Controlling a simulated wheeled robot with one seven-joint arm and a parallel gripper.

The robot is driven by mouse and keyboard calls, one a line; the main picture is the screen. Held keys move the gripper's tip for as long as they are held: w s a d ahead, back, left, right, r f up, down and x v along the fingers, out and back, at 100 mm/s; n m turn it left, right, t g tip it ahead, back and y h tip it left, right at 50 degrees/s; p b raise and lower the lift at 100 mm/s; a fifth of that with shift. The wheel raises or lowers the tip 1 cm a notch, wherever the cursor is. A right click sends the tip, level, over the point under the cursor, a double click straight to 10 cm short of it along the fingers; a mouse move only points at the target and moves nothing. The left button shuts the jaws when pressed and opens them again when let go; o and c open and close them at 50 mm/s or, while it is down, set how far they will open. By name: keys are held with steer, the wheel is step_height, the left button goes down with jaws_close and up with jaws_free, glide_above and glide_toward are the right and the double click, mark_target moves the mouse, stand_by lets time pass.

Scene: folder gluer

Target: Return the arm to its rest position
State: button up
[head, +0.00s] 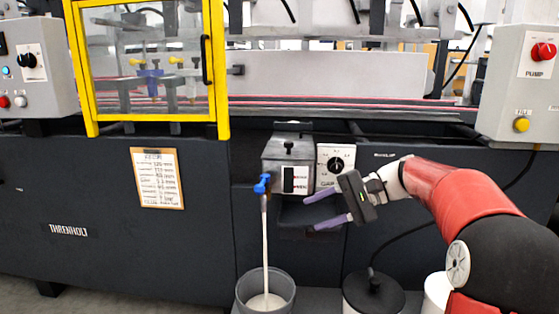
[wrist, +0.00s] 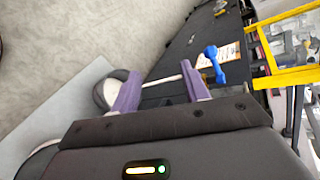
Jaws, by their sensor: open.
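My gripper (head: 325,210) is at the end of my red and black arm, in front of the machine's dark front panel. Its two purple fingers are spread apart with nothing between them. In the wrist view the gripper (wrist: 160,92) also shows open. The fingers are to the right of the blue valve (head: 262,184) below the grey glue box (head: 288,155), apart from it. A pale stream (head: 265,235) runs down from the valve into a grey bucket (head: 250,286). The blue valve shows in the wrist view (wrist: 214,65) beyond the fingers.
A dial panel (head: 335,158) is just behind my gripper. A dark-lidded container (head: 373,294) stands below it, right of the bucket. A yellow-framed guard door (head: 88,75) is at the upper left. A pump box (head: 520,90) is at the right. A clipboard (head: 157,178) hangs at the left.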

steer(key=s+a+f+n+t+h, duration=0.1)
steer(key=s+f+h, duration=0.15)
steer(key=s, duration=0.45)
steer(key=s+f+h, duration=0.1)
steer(key=s+h, duration=0.3)
steer(key=s, duration=0.2)
steer(key=s+d+f+n+t+h, duration=0.2)
steer(key=s+d+f+h, duration=0.1)
steer(key=s, duration=0.4)
steer(key=s+d+f+n+t+h, duration=0.1)
steer(key=s+d+f+t+h, duration=0.1)
steer(key=s, duration=0.5)
step_height(320, 180, down, 2)
steer(key=shift+s+d+f+n+h, duration=0.2)
steer(key=shift+d+n+h, duration=0.2)
steer(key=shift+d+h, duration=0.55)
steer(key=shift+d, duration=0.15)
